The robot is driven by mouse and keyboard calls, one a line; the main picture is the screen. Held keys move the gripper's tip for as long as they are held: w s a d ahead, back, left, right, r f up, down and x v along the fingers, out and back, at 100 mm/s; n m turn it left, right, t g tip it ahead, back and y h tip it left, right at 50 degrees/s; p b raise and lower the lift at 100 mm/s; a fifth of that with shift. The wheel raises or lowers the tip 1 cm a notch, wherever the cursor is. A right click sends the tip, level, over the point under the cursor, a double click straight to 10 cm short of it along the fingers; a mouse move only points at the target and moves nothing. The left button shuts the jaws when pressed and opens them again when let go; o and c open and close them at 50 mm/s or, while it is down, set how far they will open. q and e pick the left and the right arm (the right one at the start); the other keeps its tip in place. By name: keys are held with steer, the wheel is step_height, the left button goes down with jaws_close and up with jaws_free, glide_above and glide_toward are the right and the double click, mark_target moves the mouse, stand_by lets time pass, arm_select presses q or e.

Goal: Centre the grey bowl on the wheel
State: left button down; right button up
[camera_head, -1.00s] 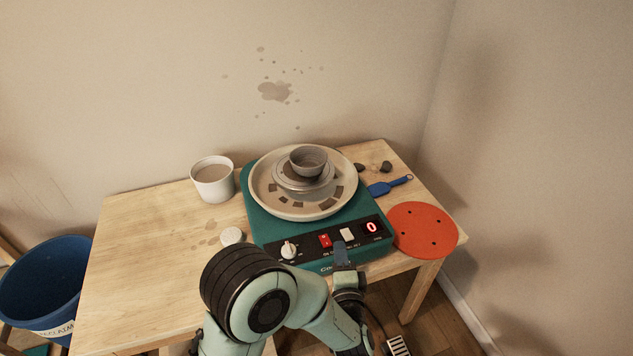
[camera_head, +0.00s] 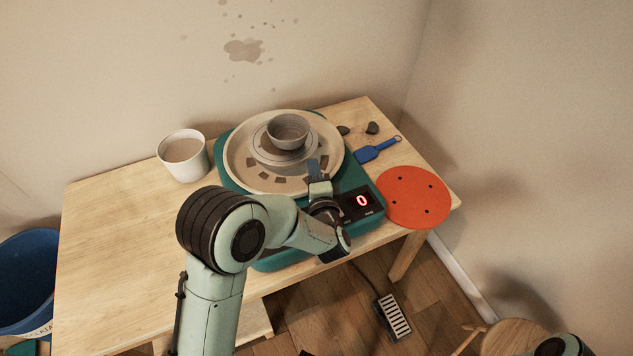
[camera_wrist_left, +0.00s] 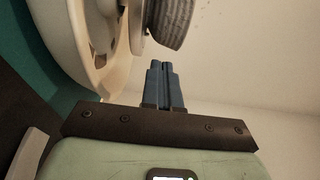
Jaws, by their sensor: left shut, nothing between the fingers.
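The small grey bowl (camera_head: 288,131) stands upright on the round head of the pottery wheel (camera_head: 235,165). In the head view it looks set toward the back right of the wheel head's middle. It also shows at the top of the left wrist view (camera_wrist_left: 176,20), apart from the fingers. My left gripper (camera_head: 314,168) is over the front right of the wheel's pale splash pan, in front of the bowl. Its blue fingers (camera_wrist_left: 164,84) are together with nothing between them. My right gripper is not in view; a piece of my right arm shows at the bottom right.
A white cup (camera_head: 184,156) stands left of the wheel. An orange disc (camera_head: 417,198), a blue tool (camera_head: 376,150) and dark lumps (camera_head: 372,128) lie to the right. The wall is close behind. The table's left part is clear. A pedal (camera_head: 393,316) is on the floor.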

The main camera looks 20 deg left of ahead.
mark_target(290, 148)
arm_select(q)
steer(key=w+a, duration=0.1)
steer(key=a, duration=0.1)
steer(key=w+a, duration=0.1)
steer(key=shift+w+a, duration=0.1)
steer(key=shift+a, duration=0.3)
steer(key=shift+w+a, duration=0.15)
steer(key=shift+a, duration=0.6)
steer(key=shift+w+a+r, duration=0.1)
steer(key=shift+a, duration=0.9)
steer(key=shift+w+a+p, duration=0.1)
steer(key=shift+a+p, duration=0.25)
steer(key=shift+a, duration=0.05)
